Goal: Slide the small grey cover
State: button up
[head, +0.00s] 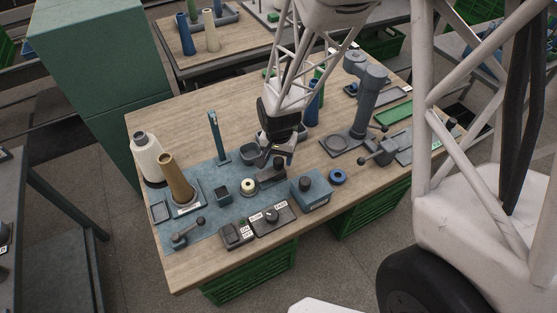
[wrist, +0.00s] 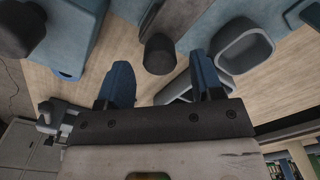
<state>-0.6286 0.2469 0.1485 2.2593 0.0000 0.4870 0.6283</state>
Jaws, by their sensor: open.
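A small dark grey piece with a short upright round knob (head: 270,174) sits on the blue mat, just below my gripper. It looks like the small grey cover, but I cannot be sure. In the wrist view its dark knob (wrist: 160,54) stands ahead of and between the fingertips, apart from them. My gripper (head: 277,158) points down above the bench, close to this piece and partly hiding its back. In the wrist view my gripper (wrist: 160,82) has its two blue fingers wide apart with nothing between them.
A blue box with a dark knob (head: 311,193) stands to the right. Grey bins (head: 250,152) are behind.

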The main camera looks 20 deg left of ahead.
aim_at(270, 172)
jog(key=shift+f, duration=1.2)
grip_shut()
